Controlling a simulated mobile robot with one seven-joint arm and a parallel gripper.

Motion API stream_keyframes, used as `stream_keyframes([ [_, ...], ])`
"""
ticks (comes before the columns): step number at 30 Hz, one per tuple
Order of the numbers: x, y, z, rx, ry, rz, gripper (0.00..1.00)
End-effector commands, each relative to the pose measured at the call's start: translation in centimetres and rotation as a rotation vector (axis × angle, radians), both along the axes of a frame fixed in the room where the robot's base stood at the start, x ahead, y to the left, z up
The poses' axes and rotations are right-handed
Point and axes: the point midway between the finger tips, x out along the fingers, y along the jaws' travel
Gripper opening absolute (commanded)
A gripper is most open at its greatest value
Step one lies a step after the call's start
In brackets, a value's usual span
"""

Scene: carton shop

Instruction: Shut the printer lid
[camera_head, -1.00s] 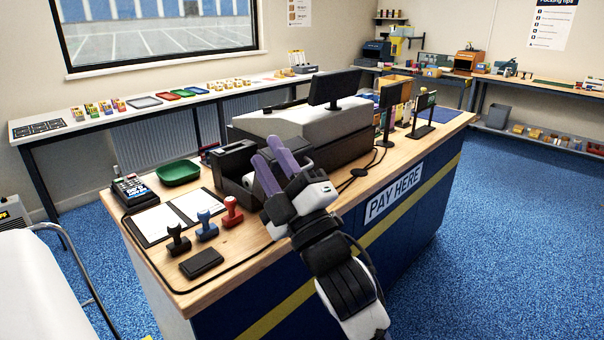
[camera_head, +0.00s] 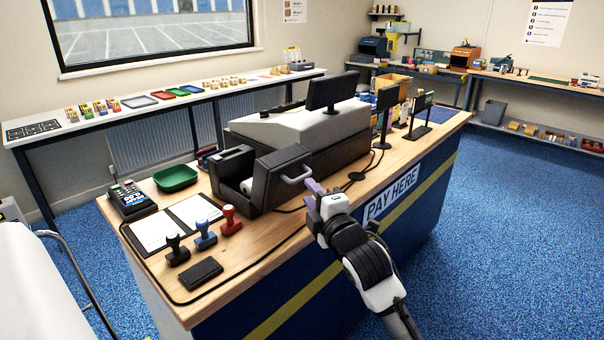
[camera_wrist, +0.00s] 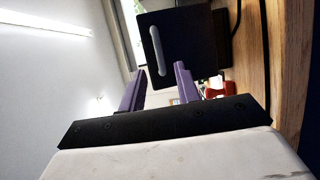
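The printer (camera_head: 228,178) is a black box on the counter, with a white paper roll (camera_head: 247,186) showing inside. Its black lid (camera_head: 276,180) stands swung open on the printer's right side, with a pale bar handle (camera_head: 298,177) facing right. In the wrist view, the lid (camera_wrist: 187,45) and handle (camera_wrist: 157,50) are ahead of the fingertips. My gripper (camera_head: 311,191) is just right of the lid, near handle height. In the wrist view my gripper (camera_wrist: 159,76) shows two purple fingers apart with nothing between them. I cannot tell whether a fingertip touches the lid.
A cash register (camera_head: 300,130) stands behind the printer, with small screens to its right. Three stamps (camera_head: 205,232), an ink pad (camera_head: 200,272), a green tray (camera_head: 176,178) and a card terminal (camera_head: 130,199) lie left and in front. Cables (camera_head: 350,181) run across the counter.

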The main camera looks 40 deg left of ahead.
Motion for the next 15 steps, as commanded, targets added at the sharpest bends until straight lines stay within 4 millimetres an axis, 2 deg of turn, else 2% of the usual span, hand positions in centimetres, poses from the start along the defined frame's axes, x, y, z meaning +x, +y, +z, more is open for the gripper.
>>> stream_keyframes([
  [1, 0.4, 1.1, 0.5, -0.002, 0.003, 0.003, 0.33],
  [6, 1.7, 3.5, 0.5, 0.0, 0.001, 0.001, 0.33],
  [15, 2.5, 5.1, 0.4, 0.001, 0.0, 0.001, 0.33],
])
